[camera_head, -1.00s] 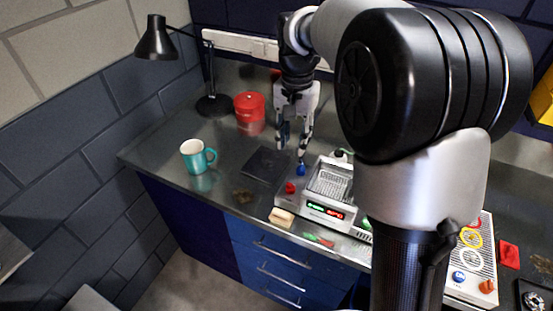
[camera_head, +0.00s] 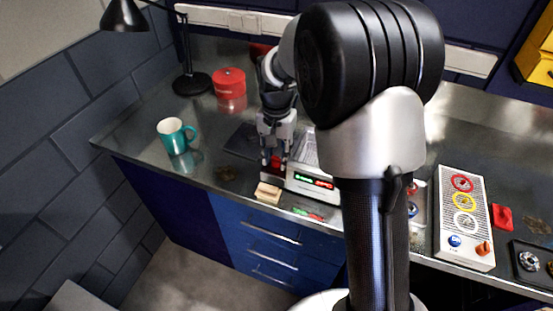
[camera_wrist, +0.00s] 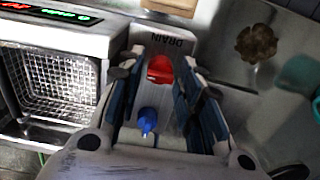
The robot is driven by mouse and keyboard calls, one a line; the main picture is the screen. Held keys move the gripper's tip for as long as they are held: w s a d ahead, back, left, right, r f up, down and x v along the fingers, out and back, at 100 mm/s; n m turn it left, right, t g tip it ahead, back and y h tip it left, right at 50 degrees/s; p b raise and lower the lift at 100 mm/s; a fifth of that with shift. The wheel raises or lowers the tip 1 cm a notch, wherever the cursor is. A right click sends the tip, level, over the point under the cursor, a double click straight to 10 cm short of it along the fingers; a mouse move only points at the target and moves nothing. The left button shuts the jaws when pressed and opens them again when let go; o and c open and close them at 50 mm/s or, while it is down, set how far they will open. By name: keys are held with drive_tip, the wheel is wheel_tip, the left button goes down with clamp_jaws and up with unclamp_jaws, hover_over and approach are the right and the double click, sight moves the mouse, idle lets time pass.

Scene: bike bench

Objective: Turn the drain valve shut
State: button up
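The drain valve has a red handle (camera_wrist: 160,68) on a pale plate marked DRAIN, on the side of a bench-top cleaner (camera_wrist: 50,78) with a wire basket. The red handle also shows in the camera_head view (camera_head: 276,161). A blue knob (camera_wrist: 147,121) sits on the same plate. My gripper (camera_wrist: 158,76) is open, pointing down, one finger on each side of the red handle. Narrow gaps seem to show between fingers and handle; contact is unclear. In the camera_head view my gripper (camera_head: 274,160) hides the blue knob and part of the cleaner.
A wooden block (camera_head: 268,193) lies in front of the cleaner near the bench edge. A teal mug (camera_head: 174,135), a red canister (camera_head: 229,84) and a black lamp (camera_head: 190,83) stand to the left. A panel with coloured rings (camera_head: 463,222) lies right of my arm.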

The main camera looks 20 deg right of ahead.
drive_tip(key=shift+f, duration=0.3)
drive_tip(key=shift+c, duration=0.4)
clamp_jaws()
